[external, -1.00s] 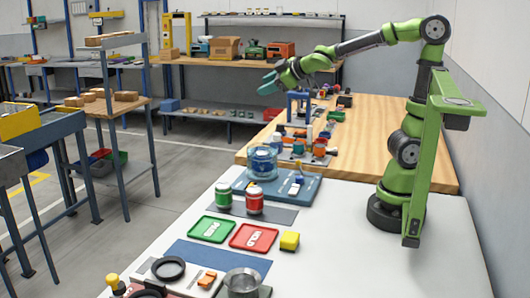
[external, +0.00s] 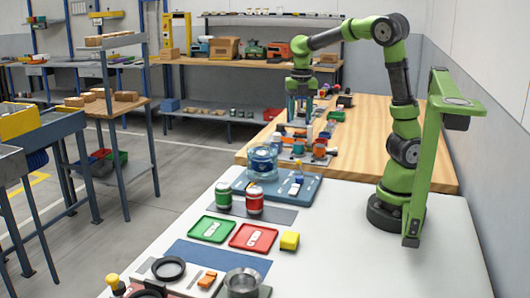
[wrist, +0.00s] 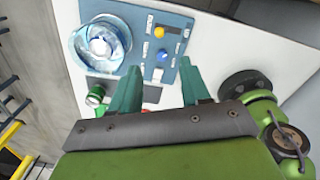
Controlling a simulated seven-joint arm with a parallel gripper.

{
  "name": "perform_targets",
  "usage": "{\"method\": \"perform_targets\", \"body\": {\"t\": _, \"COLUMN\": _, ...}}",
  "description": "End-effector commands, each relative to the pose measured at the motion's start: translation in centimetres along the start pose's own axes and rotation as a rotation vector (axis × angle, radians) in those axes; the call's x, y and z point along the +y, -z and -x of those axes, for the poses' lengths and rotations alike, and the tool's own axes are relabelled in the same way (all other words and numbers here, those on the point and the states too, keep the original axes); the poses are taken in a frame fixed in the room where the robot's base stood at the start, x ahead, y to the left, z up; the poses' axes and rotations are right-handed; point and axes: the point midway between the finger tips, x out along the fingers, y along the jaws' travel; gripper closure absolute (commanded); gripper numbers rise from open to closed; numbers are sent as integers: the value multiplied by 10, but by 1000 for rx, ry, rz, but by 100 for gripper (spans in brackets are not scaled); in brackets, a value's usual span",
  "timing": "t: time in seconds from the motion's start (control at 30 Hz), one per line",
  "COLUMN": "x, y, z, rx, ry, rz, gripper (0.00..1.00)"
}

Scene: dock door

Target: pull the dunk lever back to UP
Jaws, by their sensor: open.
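A blue board (external: 310,188) lies on the white table and carries a clear round tank (external: 262,160) with blue inside. A small upright control with a blue knob (external: 299,179) stands on the board, right of the tank. In the wrist view the board (wrist: 140,65) shows the tank (wrist: 100,45), a yellow knob (wrist: 159,32) and a blue knob (wrist: 162,54) beside small labels. I cannot tell which knob belongs to the dunk lever, nor read its position. My gripper (wrist: 159,66) is open and empty, fingers apart, above the board and not touching it. In the external view my gripper (external: 300,100) points down.
A green can (external: 223,195) and a red can (external: 255,200) stand in front of the board. Several small items crowd the wooden table behind the board.

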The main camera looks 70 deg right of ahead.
Motion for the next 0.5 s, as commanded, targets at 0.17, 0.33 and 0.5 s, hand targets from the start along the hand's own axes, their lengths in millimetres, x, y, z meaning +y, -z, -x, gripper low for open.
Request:
{"method": "perform_targets", "body": {"t": 0.17, "x": -1, "y": 0, "z": -36, "rx": 3, "ry": 5, "rz": -3, "gripper": 53}}
{"method": "perform_targets", "body": {"t": 0.33, "x": -1, "y": 0, "z": -73, "rx": 2, "ry": 4, "rz": -2, "gripper": 53}}
{"method": "perform_targets", "body": {"t": 0.5, "x": -1, "y": 0, "z": -110, "rx": 2, "ry": 3, "rz": -2, "gripper": 53}}
